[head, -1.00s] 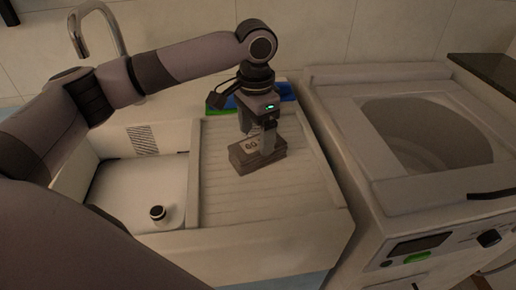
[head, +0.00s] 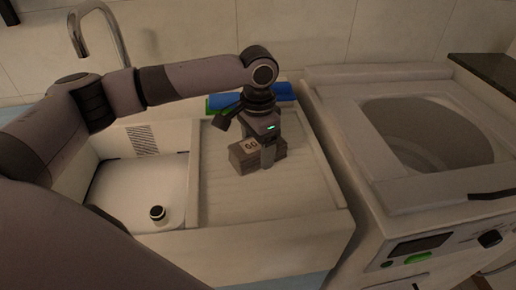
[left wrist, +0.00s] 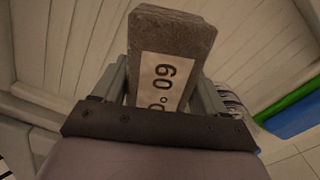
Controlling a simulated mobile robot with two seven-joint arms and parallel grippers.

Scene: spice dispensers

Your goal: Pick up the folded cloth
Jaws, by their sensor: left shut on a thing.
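The folded cloth (head: 246,157) is a grey-brown block-like bundle with a pale printed label, on the ribbed drainboard (head: 228,205) beside the sink. My left gripper (head: 267,160) is over it from above, its fingers down at the cloth. In the left wrist view the cloth (left wrist: 172,37) lies between the two fingers, its label (left wrist: 163,84) facing the camera, and the gripper is shut on it. I cannot tell whether the cloth is clear of the drainboard. My right gripper is not in view.
Blue and green items (head: 230,101) lie behind the drainboard. A top-opening washer (head: 424,125) stands at right. The front drainboard is clear.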

